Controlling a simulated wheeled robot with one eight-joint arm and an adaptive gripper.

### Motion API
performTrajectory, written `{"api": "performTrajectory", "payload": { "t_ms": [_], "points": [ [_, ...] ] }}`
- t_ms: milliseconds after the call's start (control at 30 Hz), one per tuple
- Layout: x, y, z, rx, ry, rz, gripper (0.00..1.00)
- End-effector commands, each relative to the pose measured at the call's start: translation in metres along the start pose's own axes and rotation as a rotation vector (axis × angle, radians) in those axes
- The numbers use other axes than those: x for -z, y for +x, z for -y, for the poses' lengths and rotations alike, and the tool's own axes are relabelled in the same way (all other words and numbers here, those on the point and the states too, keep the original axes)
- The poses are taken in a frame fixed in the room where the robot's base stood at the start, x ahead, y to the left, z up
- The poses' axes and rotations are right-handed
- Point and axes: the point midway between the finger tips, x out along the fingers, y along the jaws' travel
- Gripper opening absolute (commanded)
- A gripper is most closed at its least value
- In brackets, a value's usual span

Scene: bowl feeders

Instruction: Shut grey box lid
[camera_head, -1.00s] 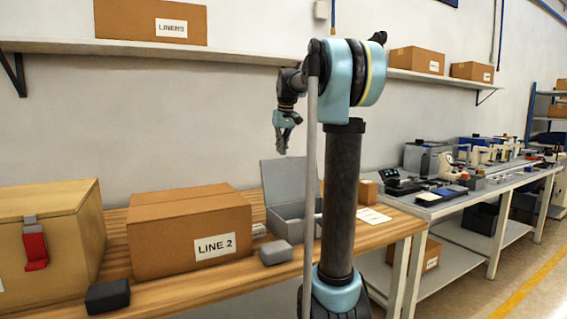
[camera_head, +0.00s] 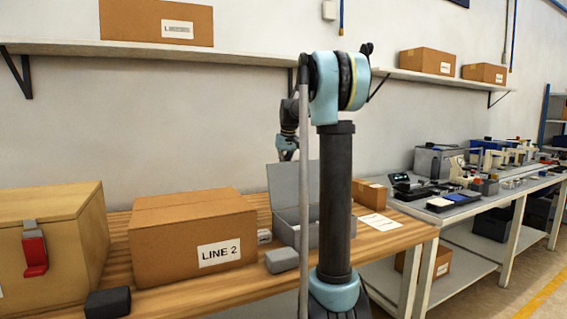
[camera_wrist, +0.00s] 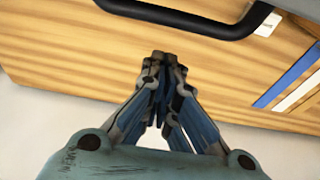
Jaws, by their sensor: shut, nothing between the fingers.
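The grey box (camera_head: 287,229) stands on the wooden bench in the head view, partly hidden behind my arm. Its grey lid (camera_head: 285,186) is open and stands nearly upright at the back of the box. My gripper (camera_head: 287,156) is at the lid's top edge in the head view; its fingertips are hard to make out there, and I cannot tell whether it touches the lid. In the wrist view my gripper (camera_wrist: 163,60) is shut and empty, its fingertips together over a wood-grained surface.
A cardboard box marked LINE 2 (camera_head: 191,239) stands left of the grey box. A small grey block (camera_head: 282,261) lies in front. A small cardboard box (camera_head: 369,193) and a white sheet (camera_head: 379,224) are to the right. A black bar (camera_wrist: 190,18) crosses the wrist view's top.

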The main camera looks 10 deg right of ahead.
Motion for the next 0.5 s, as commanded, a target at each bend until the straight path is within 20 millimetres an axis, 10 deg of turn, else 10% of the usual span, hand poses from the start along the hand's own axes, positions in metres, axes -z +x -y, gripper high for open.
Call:
{"api": "performTrajectory", "payload": {
  "t_ms": [500],
  "points": [
    [-0.029, -0.025, 0.0, 0.0, 0.0, 0.0, 0.0]
  ]
}}
